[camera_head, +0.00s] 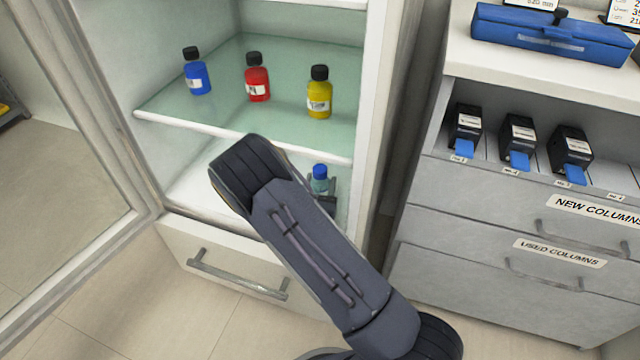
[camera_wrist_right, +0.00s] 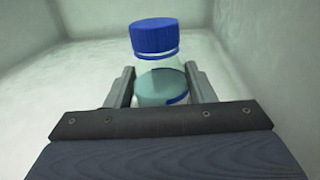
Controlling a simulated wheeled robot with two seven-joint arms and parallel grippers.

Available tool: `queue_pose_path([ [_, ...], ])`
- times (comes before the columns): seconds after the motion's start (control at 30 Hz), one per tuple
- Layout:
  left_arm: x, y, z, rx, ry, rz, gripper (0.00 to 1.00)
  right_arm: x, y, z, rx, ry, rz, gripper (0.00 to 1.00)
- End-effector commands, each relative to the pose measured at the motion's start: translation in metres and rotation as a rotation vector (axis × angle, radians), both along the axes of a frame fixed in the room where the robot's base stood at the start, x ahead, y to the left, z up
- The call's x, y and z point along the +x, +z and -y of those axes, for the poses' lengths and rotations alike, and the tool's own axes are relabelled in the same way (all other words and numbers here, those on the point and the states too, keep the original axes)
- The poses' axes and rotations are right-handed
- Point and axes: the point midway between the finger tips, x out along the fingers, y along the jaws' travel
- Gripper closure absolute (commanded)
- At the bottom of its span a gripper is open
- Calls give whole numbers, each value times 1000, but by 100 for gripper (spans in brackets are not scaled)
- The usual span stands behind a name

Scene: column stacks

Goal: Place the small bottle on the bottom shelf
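The small bottle (camera_head: 320,181) has a blue cap and clear glass with teal liquid. It is upright inside the cabinet, at the right side of the bottom shelf (camera_head: 205,188). My right gripper (camera_head: 321,190) is around it, with one finger on each side. In the right wrist view the small bottle (camera_wrist_right: 160,75) stands between the two fingers of the right gripper (camera_wrist_right: 161,85), which look closed against its sides. Its base is hidden, so I cannot tell whether it touches the shelf. My left gripper is not in view.
The glass shelf above (camera_head: 225,115) holds a blue bottle (camera_head: 198,78), a red bottle (camera_head: 257,82) and a yellow bottle (camera_head: 319,97). The cabinet door (camera_head: 125,150) stands open at left. A drawer unit (camera_head: 480,220) is at right. The bottom shelf's visible left part is clear.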

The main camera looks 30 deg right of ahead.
Motion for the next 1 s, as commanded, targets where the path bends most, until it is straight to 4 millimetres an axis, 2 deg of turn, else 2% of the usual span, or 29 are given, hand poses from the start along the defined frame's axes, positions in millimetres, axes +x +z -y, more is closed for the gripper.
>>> queue_pose_path([
  [0.03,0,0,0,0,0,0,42,0,0,0,1,0,-1,46],
  [0.17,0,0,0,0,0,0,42,0,0,0,1,0,-1,29],
  [0.53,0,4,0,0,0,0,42,-1,5,-2,1,1,-1,29],
  [0.67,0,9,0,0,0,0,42,-15,4,-16,1,4,-4,29],
  [1.0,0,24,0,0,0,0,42,-69,5,-63,-1,4,-3,29],
])
